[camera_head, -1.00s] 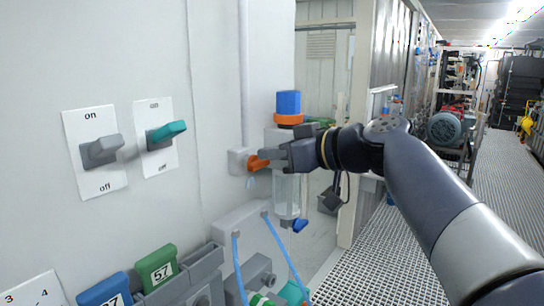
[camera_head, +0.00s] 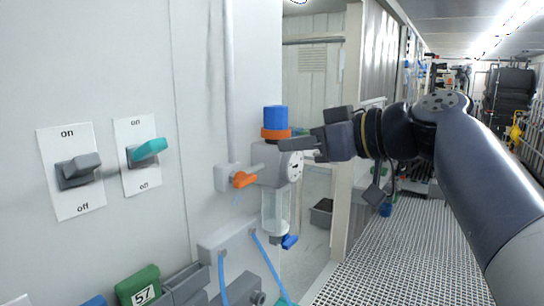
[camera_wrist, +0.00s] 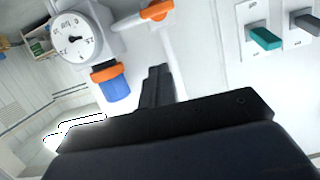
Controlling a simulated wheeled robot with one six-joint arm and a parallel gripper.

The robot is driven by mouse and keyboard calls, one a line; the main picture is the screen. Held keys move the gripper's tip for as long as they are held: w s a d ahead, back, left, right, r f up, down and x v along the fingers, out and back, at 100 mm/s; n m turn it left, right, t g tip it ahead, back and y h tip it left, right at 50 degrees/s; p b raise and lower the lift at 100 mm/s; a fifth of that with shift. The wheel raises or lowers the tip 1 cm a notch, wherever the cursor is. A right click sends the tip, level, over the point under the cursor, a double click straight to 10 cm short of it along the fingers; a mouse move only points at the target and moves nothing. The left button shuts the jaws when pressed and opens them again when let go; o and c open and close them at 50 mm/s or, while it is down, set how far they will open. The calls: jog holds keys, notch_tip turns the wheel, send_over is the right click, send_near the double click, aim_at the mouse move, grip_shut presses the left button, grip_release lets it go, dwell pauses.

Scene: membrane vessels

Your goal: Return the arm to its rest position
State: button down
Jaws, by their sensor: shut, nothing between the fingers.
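My gripper (camera_head: 300,146) is shut and empty at the end of my arm, which reaches in from the right in the head view. Its fingers are in front of the filter unit with the blue cap (camera_head: 275,119), orange ring and round gauge (camera_head: 294,166). In the head view I cannot tell whether they touch it. The orange valve handle (camera_head: 243,180) is left of and below the fingers. In the wrist view, my dark fingers (camera_wrist: 157,85) point up the picture, beside the blue cap (camera_wrist: 115,89), with the gauge (camera_wrist: 72,39) at upper left and the orange handle (camera_wrist: 157,10) above.
A grey switch (camera_head: 78,170) and a teal switch (camera_head: 147,150) are on the white wall at left. A green block marked 57 (camera_head: 138,283) and blue tubes (camera_head: 268,262) are below. A grated walkway (camera_head: 405,250) runs back at right, under my arm.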

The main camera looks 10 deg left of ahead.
jog(key=shift+v, duration=1.3)
jog(key=shift+a, duration=0.1)
jog(key=w+a+f, duration=0.1)
jog(key=a+f, duration=0.1)
jog(key=a, duration=0.1)
jog(key=w+a+f, duration=0.1)
jog(key=a, duration=0.2)
jog(key=w+a+f, duration=0.2)
jog(key=a, duration=0.1)
jog(key=shift+f+p, duration=0.3)
jog(key=shift+p, duration=0.05)
jog(key=shift+s+f, duration=0.1)
jog(key=shift+f, duration=0.35)
jog(key=shift+d, duration=0.1)
